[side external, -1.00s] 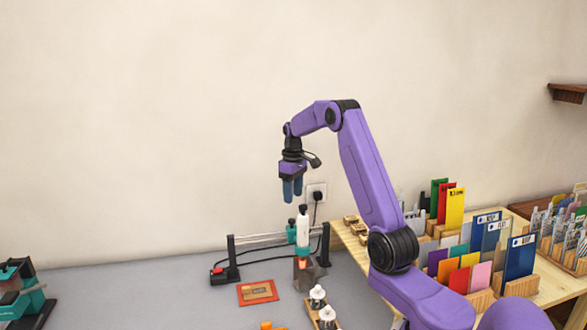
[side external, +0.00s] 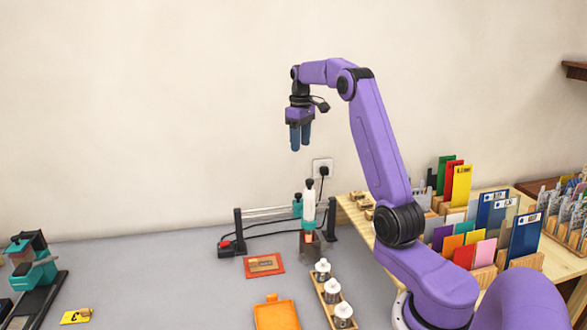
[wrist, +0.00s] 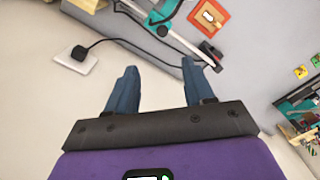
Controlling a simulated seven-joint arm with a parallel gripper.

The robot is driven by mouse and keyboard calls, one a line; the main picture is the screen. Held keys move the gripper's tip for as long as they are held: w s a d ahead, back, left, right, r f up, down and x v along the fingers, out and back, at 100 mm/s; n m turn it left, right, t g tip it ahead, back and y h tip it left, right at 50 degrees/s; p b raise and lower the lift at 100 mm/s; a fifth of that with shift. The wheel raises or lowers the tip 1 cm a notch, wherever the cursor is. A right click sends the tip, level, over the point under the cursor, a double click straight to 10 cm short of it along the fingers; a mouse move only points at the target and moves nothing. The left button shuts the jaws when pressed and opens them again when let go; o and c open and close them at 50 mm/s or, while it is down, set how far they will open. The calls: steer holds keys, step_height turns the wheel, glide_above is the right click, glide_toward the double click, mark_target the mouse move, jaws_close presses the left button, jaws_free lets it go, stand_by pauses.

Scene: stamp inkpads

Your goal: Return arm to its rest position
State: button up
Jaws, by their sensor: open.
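My gripper (side external: 300,147) has blue fingers and hangs pointing down, high above the grey table in the side external view. In the wrist view its two fingers (wrist: 158,78) are spread apart with nothing between them. Below it stands a white and teal bottle-like tool (side external: 308,208) with a dark top, on a small holder next to a dark-ended rack (side external: 238,232). The gripper is well clear of these things.
An orange-red square pad (side external: 264,266) and an orange tray (side external: 276,316) lie on the table. A wooden strip holds several white-topped bottles (side external: 333,290). A teal machine (side external: 33,270) stands at left. Coloured cards (side external: 460,185) fill the wooden table at right. The air around the gripper is free.

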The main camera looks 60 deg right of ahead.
steer(key=s+a+n, duration=0.2)
steer(key=a+n, duration=0.1)
steer(key=a, duration=1.2)
steer(key=s+a+n, duration=0.3)
steer(key=a, duration=1.1)
steer(key=s+a+f+n, duration=0.2)
steer(key=s+a, duration=0.4)
steer(key=s, duration=0.1)
steer(key=s+a+f+n, duration=0.1)
steer(key=s+f+n, duration=0.1)
steer(key=s, duration=0.8)
steer(key=s+a+f+n, duration=0.1)
steer(key=s+f+n, duration=0.1)
steer(key=s, duration=0.8)
steer(key=shift+a+f+n, duration=0.2)
steer(key=shift+f+n, duration=0.1)
steer(key=shift+f, duration=0.25)
